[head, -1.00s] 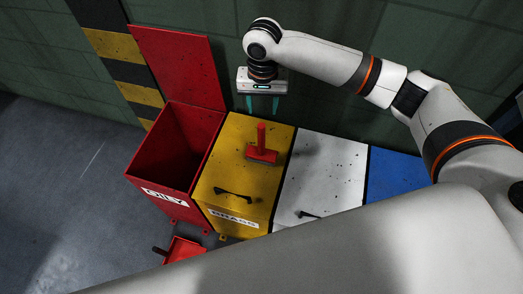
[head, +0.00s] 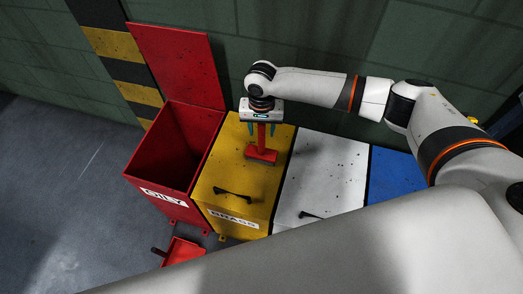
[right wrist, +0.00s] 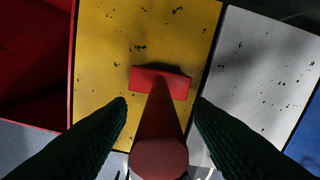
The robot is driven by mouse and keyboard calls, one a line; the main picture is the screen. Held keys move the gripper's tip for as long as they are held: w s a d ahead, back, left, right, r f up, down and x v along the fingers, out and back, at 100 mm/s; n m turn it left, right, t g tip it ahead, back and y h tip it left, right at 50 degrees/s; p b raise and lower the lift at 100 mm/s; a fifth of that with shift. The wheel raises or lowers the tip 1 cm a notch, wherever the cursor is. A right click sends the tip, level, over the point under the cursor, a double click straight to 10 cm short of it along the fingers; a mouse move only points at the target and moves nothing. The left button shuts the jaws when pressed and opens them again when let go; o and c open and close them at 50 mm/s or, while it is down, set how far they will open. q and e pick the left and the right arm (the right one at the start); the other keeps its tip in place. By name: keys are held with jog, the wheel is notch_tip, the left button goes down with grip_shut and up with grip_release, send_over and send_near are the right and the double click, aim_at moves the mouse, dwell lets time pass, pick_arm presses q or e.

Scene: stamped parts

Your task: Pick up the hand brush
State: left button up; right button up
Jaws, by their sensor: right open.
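The red hand brush (head: 261,153) stands on the lid of the yellow bin (head: 236,188), its handle pointing up. My right gripper (head: 262,131) is over the bin, pointing down, with the handle's upper part between its fingers. In the right wrist view the brush handle (right wrist: 160,130) rises toward the camera between two dark fingers, with a gap on each side. The brush head (right wrist: 178,82) lies beyond them on the yellow lid. The right gripper is open. My left gripper is not in view.
An open red bin (head: 172,150) labelled OILY stands left of the yellow one, its lid raised. A white bin (head: 325,180) and a blue bin (head: 393,175) stand to the right. A red dustpan (head: 183,250) lies on the floor in front. A green wall runs behind.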

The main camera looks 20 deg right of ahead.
grip_shut()
dwell(0.3)
